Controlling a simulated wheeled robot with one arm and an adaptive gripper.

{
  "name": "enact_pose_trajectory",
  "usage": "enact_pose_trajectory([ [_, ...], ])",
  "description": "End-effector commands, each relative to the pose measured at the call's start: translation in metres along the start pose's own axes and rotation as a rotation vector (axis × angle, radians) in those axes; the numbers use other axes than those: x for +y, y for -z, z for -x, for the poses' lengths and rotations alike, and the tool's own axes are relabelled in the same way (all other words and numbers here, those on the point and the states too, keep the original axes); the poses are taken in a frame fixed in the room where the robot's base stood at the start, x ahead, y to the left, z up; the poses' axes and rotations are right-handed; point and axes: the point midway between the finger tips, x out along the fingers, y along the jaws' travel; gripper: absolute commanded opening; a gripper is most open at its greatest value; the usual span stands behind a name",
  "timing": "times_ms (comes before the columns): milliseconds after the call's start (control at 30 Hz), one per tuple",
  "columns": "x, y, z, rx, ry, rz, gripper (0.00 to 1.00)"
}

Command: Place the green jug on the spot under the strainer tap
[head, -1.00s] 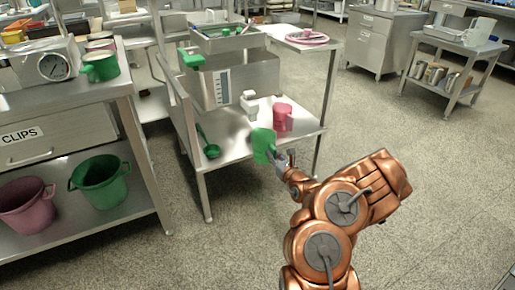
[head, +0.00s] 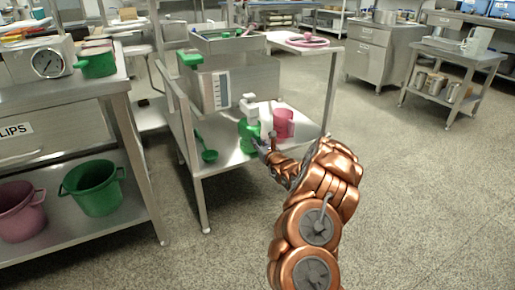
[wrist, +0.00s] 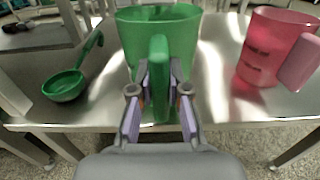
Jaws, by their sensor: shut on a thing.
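The green jug (head: 247,138) is upright over the lower shelf of the steel stand, directly below the white tap (head: 250,106) in the head view. The tap sticks out from the steel strainer tank (head: 212,90) with a level scale. My gripper (head: 261,146) is shut on the jug's handle from the front. In the wrist view the green jug (wrist: 160,35) fills the top middle, with my gripper's fingers (wrist: 160,82) on both sides of its handle. I cannot tell whether the jug's base touches the shelf. The spot beneath it is hidden.
A pink jug (head: 284,123) stands just right of the green jug on the shelf (head: 225,160); it also shows in the wrist view (wrist: 262,50). A green ladle (head: 208,154) lies to the left. The stand's front leg (head: 202,200) is at left. Floor to the right is clear.

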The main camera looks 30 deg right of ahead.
Motion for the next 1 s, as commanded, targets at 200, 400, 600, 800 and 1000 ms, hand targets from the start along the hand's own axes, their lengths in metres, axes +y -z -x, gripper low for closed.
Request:
enact_pose_trajectory([
  [200, 0.0, 0.015, -0.001, 0.0, 0.0, 0.0, 0.0],
  [400, 0.0, 0.015, -0.001, -0.001, 0.001, 0.0, 0.0],
  [600, 0.0, 0.017, -0.001, 0.0, 0.0, -0.001, 0.0],
  [800, 0.0, 0.018, -0.001, 0.0, 0.001, -0.001, 0.33],
  [1000, 0.0, 0.018, -0.001, 0.0, 0.001, -0.001, 0.41],
])
